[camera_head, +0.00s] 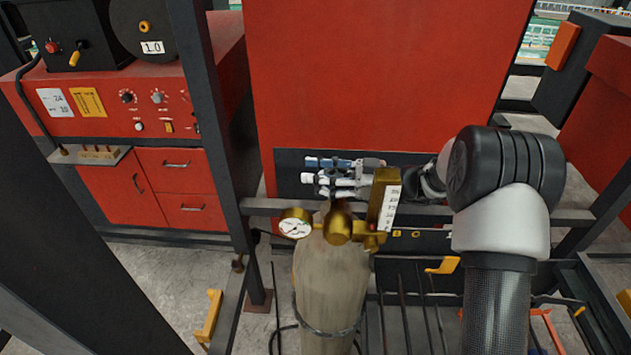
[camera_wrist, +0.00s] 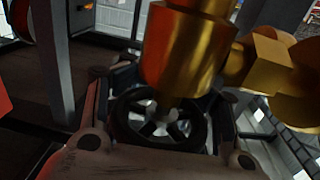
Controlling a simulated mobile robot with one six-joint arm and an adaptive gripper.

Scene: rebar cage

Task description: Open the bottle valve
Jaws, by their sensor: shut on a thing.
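The tan gas bottle (camera_head: 328,275) stands upright in the middle of the head view. A brass valve (camera_head: 338,224) with a round white gauge (camera_head: 295,226) and a labelled brass flow tube sits at its top. The wrist view shows the brass body (camera_wrist: 185,50) close above the black spoked handwheel (camera_wrist: 172,116). My gripper (camera_wrist: 165,105) is shut on this handwheel, with a finger on either side of its rim. In the head view my gripper (camera_head: 338,180) reaches in from the right, behind the brass parts. The handwheel is not clearly visible there.
A dark steel post (camera_head: 222,120) stands left of the bottle. A large red panel (camera_head: 380,75) is behind it. A red welding machine (camera_head: 120,120) stands at the left. Dark rebar rods (camera_head: 405,310) stand right of the bottle. Open floor shows at the lower left.

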